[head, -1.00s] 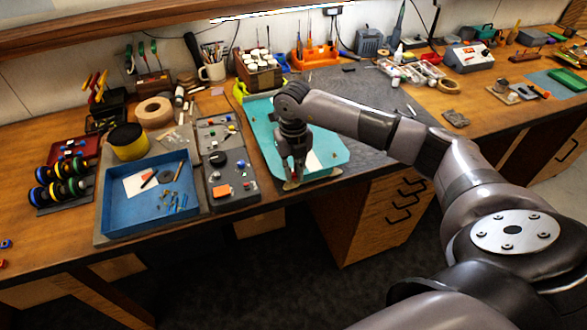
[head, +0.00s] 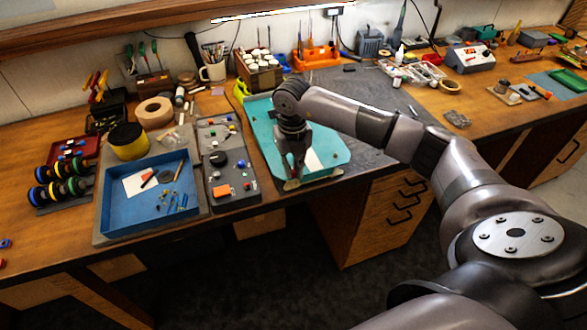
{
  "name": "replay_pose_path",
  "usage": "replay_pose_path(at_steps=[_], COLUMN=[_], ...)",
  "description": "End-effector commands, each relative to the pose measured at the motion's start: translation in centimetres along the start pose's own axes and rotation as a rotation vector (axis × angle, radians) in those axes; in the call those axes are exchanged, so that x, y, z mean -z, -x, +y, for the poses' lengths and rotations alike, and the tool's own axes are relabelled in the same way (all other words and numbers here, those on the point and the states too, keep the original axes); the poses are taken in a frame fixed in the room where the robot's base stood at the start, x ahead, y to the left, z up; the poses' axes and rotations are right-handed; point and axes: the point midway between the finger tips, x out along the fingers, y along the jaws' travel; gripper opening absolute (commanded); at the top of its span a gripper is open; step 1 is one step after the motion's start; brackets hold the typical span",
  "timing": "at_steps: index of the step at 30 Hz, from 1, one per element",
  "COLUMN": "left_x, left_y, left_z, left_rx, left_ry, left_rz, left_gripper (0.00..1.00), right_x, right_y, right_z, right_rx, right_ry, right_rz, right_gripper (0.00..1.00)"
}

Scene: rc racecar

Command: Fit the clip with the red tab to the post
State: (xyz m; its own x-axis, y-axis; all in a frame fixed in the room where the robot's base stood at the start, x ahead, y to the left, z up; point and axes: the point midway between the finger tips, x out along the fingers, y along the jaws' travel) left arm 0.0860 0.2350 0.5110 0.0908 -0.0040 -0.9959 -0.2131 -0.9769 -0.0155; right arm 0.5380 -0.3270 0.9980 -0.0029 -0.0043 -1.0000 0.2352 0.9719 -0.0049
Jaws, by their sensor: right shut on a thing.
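My right gripper (head: 292,178) points down over the front part of a turquoise tray-like piece (head: 325,155) on the grey mat. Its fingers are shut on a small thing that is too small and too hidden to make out. The fingertips are close to the front edge of the turquoise piece; I cannot tell whether they touch it. I cannot pick out the clip, its red tab or the post at this size. My left gripper is not in view.
Left of the gripper is a grey parts tray (head: 234,200) with small coloured parts, then a blue tray (head: 112,215) with loose tools and parts. A tool box with white-capped bottles (head: 258,70) stands behind. The grey mat (head: 375,105) is mostly clear to the right.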

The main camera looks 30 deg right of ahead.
Motion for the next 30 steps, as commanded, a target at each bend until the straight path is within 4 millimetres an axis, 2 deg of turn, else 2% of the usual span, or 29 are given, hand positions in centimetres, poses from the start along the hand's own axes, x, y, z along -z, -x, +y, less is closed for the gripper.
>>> replay_pose_path(at_steps=[26,27,30], left_x=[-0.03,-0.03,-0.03], left_y=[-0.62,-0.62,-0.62], left_z=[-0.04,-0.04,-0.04], left_rx=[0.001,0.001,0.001], left_ry=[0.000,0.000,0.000], left_rz=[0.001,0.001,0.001], left_gripper=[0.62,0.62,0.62], right_x=[-0.90,-0.90,-0.90], right_y=[-0.04,-0.04,-0.04], right_z=[0.04,0.04,0.03], right_rx=[-0.001,-0.001,-0.001], right_ry=[0.001,0.001,0.001], right_rz=[0.000,0.000,0.000], right_gripper=[0.00,0.14,0.21])
